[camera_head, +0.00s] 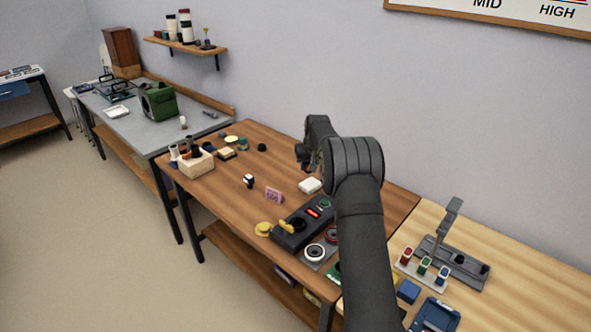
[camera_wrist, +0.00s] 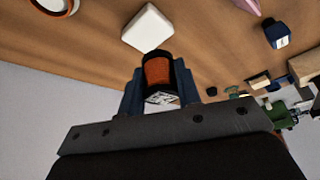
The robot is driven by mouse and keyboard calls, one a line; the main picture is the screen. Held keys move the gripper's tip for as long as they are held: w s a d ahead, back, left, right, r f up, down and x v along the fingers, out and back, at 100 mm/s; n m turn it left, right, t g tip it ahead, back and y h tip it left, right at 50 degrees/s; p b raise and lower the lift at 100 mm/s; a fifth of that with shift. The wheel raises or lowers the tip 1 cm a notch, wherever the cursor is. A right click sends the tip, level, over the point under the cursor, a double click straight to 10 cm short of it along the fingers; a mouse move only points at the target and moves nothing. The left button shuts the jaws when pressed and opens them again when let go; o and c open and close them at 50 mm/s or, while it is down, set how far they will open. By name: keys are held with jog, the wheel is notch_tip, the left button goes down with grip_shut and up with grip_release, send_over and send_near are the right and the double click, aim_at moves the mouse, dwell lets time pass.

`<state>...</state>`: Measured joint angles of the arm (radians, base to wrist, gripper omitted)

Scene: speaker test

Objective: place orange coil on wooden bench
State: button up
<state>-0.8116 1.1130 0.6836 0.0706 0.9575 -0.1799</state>
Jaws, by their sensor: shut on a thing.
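The orange coil (camera_wrist: 158,72), wound on a dark spool with a pale printed label on its near side, sits between the two dark blue fingers of my gripper (camera_wrist: 158,80) in the wrist view. My gripper is shut on it. In the head view my gripper (camera_head: 303,155) is above the far side of the brown wooden bench (camera_head: 222,193). I cannot make out the coil in the head view. The coil appears to be held above the bench, which also shows in the wrist view (camera_wrist: 100,42).
A white block (camera_head: 310,186) lies near the gripper. A pink card (camera_head: 274,195), a dark device (camera_head: 290,236) and a wooden holder (camera_head: 195,163) stand on the brown bench. A paler wooden bench (camera_head: 530,285) adjoins at right; a grey bench (camera_head: 140,128) stands at left.

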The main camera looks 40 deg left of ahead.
jog(key=w+d+r+m, duration=0.15)
jog(key=w+d, duration=0.25)
jog(key=d, duration=0.5)
jog(key=w+d+r+m+t, duration=0.15)
jog(key=w+d, duration=0.25)
jog(key=d, duration=0.5)
jog(key=w+d+r+m, duration=0.1)
jog(key=w+d+r, duration=0.25)
jog(key=d, duration=0.55)
jog(key=d+r+m+h, duration=0.2)
jog(key=d+m, duration=0.1)
jog(key=d, duration=2)
jog(key=s+d+f+m, duration=0.2)
jog(key=s+d+f, duration=0.1)
jog(key=d, duration=0.4)
jog(key=s+d+f, duration=0.1)
jog(key=s+f, duration=0.2)
jog(key=s+d+f+m+h, duration=0.1)
jog(key=s+f, duration=0.3)
jog(key=s+d+f+m, duration=0.1)
jog(key=s+f, duration=0.2)
jog(key=f, duration=0.1)
jog(key=shift+s+d+f+t+h, duration=0.15)
jog(key=shift+s+d+t+h, duration=0.1)
jog(key=shift+s+d+h, duration=0.1)
